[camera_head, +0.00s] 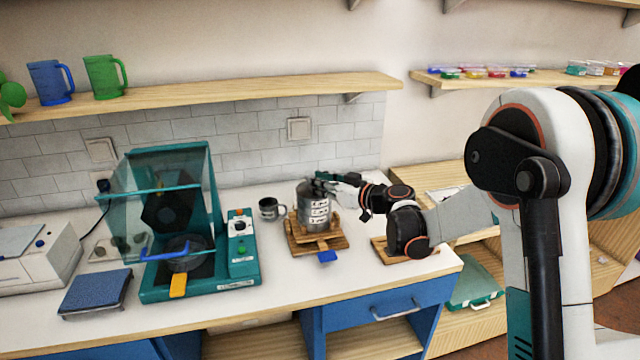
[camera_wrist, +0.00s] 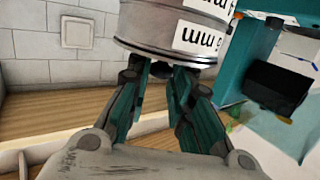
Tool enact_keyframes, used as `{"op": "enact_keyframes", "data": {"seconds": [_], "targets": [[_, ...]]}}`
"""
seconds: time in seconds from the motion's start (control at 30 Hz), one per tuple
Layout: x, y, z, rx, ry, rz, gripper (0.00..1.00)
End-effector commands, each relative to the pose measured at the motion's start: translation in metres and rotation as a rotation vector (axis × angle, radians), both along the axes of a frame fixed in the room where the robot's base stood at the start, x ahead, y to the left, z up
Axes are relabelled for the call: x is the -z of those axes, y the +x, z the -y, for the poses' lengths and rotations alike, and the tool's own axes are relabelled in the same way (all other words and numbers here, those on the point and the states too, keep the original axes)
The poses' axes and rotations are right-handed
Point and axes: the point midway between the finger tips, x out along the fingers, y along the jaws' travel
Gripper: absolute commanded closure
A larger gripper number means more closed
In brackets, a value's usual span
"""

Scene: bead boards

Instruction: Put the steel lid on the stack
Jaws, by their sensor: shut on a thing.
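The stack is a steel cylinder (camera_head: 304,212) with white labels, upright on a wooden stand (camera_head: 298,243) on the counter. My gripper (camera_head: 322,179) is at its top, reaching in from the right. In the wrist view, where the scene is inverted, my gripper (camera_wrist: 158,70) is shut on a small dark knob (camera_wrist: 161,69). The steel lid (camera_wrist: 150,50) under that knob shows as a metal band against the labelled stack (camera_wrist: 165,18). The lid looks level with the stack's top; whether it fully touches is not clear. In the head view my fingers mostly hide the lid.
A dark mug (camera_head: 270,209) stands left of the stack. A teal machine (camera_head: 205,288) with a raised clear cover is further left, beside a blue pad (camera_head: 96,292). A wooden shelf (camera_head: 240,94) runs along the wall above. A wooden board (camera_head: 380,250) lies right of the stack.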

Motion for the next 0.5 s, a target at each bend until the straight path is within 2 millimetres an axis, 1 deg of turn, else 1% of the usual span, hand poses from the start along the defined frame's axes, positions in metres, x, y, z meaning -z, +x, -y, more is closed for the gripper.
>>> {"op": "enact_keyframes", "data": {"seconds": [0.07,0.1,0.17,0.2,0.5], "targets": [[-0.0001,0.0,0.0,0.0,0.0,0.0,1.0],[-0.0001,0.0,0.0,0.0,0.0,0.0,0.73],[-0.0001,0.0,0.0,0.0,0.0,0.0,0.59],[-0.0001,0.0,0.0,0.0,0.0,0.0,0.56],[-0.0001,-0.0002,0.0004,0.0,0.0,0.0,0.56]]}}
